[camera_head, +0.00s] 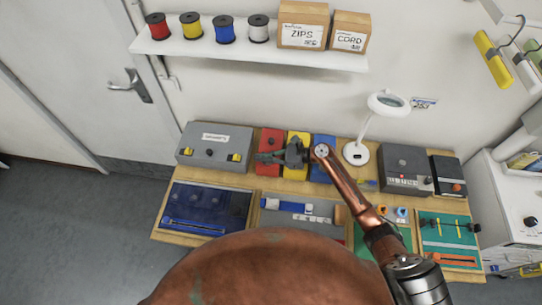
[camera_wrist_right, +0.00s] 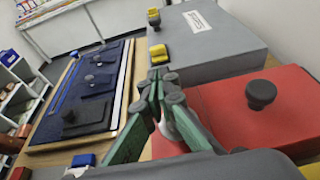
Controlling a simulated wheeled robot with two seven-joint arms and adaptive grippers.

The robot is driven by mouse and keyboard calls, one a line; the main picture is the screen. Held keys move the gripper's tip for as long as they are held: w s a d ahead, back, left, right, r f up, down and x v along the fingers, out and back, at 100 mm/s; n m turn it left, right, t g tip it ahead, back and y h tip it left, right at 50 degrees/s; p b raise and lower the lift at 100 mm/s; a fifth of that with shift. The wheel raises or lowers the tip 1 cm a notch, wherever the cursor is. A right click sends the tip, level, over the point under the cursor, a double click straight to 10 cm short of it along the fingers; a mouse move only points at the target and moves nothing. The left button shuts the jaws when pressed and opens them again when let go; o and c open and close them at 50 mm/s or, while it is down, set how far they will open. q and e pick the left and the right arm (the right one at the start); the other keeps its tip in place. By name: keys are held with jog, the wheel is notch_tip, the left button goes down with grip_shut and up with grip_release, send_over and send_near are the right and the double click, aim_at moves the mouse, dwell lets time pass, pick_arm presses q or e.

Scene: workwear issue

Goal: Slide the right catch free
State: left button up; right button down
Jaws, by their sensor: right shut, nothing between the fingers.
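A grey lidded box (camera_head: 222,138) with a white label and a dark knob stands at the back left of the table. Two yellow catches sit on its front, a left one (camera_head: 188,152) and a right one (camera_head: 234,157). My right gripper (camera_head: 262,157) is shut and empty, to the right of the right catch, over the red block. In the right wrist view its fingertips (camera_wrist_right: 160,76) lie just short of the nearer yellow catch (camera_wrist_right: 159,53); I cannot tell whether they touch. My left gripper is not in view.
Red (camera_head: 269,140), yellow (camera_head: 297,170) and blue (camera_head: 322,172) blocks stand right of the box. A blue tray (camera_head: 207,207) lies in front of it. A magnifier lamp (camera_head: 356,152) and a dark grey box (camera_head: 404,168) stand further right.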

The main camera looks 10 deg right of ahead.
aim_at(238, 157)
jog(key=x, duration=0.4)
jog(key=r+x, duration=0.1)
jog(key=x, duration=0.1)
jog(key=shift+w+a+p, duration=0.1)
jog(key=shift+a+p, duration=0.15)
jog(key=shift+p, duration=0.1)
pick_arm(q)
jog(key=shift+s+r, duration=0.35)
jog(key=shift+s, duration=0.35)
